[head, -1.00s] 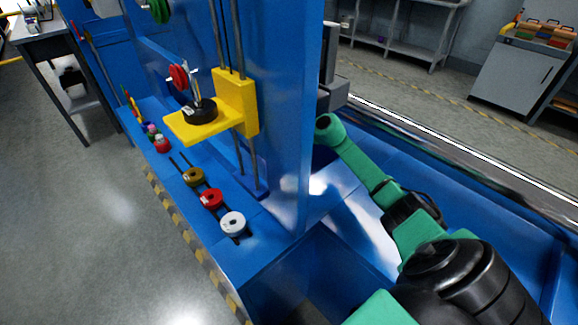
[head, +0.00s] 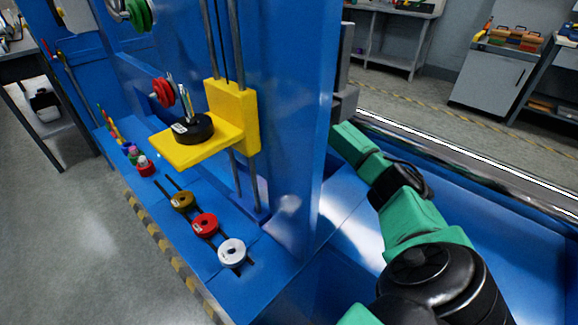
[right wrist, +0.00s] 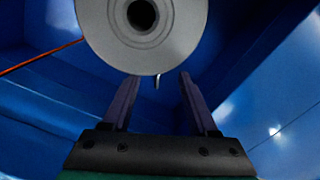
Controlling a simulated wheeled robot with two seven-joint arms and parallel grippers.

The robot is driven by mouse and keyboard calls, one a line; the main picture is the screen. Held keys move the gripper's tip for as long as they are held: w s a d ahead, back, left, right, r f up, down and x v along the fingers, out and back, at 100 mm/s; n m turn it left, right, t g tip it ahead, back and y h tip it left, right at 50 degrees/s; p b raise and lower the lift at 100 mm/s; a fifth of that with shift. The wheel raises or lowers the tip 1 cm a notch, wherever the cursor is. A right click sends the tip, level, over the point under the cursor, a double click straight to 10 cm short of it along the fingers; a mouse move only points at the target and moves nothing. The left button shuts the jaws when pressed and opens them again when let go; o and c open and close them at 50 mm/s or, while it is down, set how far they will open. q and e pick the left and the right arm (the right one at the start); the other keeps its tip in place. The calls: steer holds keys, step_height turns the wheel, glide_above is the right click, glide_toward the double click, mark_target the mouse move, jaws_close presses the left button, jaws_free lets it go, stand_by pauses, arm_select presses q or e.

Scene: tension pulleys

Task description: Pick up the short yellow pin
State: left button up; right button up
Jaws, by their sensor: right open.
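A row of small coloured pins (head: 113,128) stands at the far left end of the blue ledge in the head view. Red, yellow and green show there, but they are too small to tell which is the short yellow pin. My right gripper (right wrist: 159,95) is open in the right wrist view, with two dark fingers apart. A grey disc with a dark centre hole (right wrist: 141,13) fills the top of that view, beyond the fingertips. A small metal tip (right wrist: 157,82) shows under it. In the head view my right gripper is hidden behind the blue panel. My left gripper is out of view.
A tall blue panel (head: 290,130) separates my right arm from the ledge. A yellow carriage (head: 233,116) bears a black weight (head: 193,128). Brown (head: 182,200), red (head: 205,224) and white (head: 232,252) discs lie along the ledge. A red line (right wrist: 40,57) crosses the wrist view.

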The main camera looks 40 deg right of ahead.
step_height(320, 180, down, 4)
steer(key=shift+w+f, duration=0.1)
jaws_close()
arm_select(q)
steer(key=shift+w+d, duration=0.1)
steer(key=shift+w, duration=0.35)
arm_select(e)
steer(key=shift+r, duration=0.2)
steer(key=shift+r, duration=0.35)
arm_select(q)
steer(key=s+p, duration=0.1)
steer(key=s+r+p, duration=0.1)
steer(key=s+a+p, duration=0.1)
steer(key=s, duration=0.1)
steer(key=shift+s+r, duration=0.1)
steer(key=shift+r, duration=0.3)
arm_select(e)
step_height(320, 180, up, 19)
